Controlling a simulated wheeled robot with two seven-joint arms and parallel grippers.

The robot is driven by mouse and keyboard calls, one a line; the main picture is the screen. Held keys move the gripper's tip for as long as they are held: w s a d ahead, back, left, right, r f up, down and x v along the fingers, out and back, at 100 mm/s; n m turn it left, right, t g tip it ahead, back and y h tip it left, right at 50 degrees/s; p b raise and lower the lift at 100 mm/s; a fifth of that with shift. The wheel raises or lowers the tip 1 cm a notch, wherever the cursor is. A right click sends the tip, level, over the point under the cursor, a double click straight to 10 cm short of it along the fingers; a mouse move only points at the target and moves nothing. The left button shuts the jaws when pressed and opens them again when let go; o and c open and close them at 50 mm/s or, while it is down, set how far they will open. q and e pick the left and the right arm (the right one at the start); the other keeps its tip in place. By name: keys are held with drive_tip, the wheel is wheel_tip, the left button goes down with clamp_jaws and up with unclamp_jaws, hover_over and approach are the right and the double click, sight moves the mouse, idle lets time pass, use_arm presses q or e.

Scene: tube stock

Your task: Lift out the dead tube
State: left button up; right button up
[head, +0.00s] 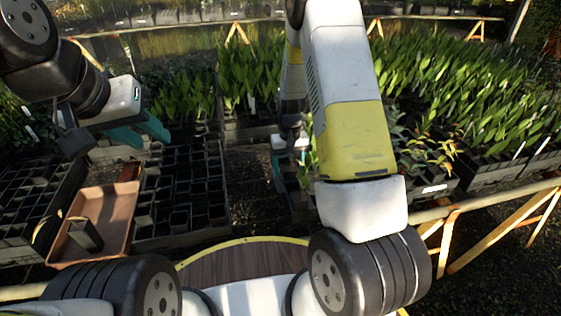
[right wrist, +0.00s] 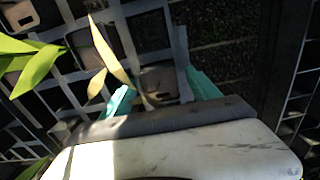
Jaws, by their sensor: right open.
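The dead plant (right wrist: 98,88), with tan, withered leaves, shows in the right wrist view. It rises from a black tube grid, its base near the gap between my right fingers. Its tube is hard to tell from its neighbours. My right gripper (right wrist: 160,92) is open, with teal fingers apart low over the grid, one on each side of a dark square tube (right wrist: 158,82). In the head view my right arm mostly hides this gripper. My left gripper (head: 142,132) is open and empty, above the black crates at left.
A green-leaved plant (right wrist: 36,62) stands left of the withered one. A brown tray (head: 112,213) at front left holds a black tube (head: 85,235). A black crate of empty-looking tubes (head: 180,240) is beside it. Leafy stock (head: 450,85) fills the back and right. A wooden rail (head: 490,199) crosses at right.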

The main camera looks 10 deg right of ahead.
clamp_jaws()
idle(0.3)
drive_tip(key=shift+r, duration=0.1)
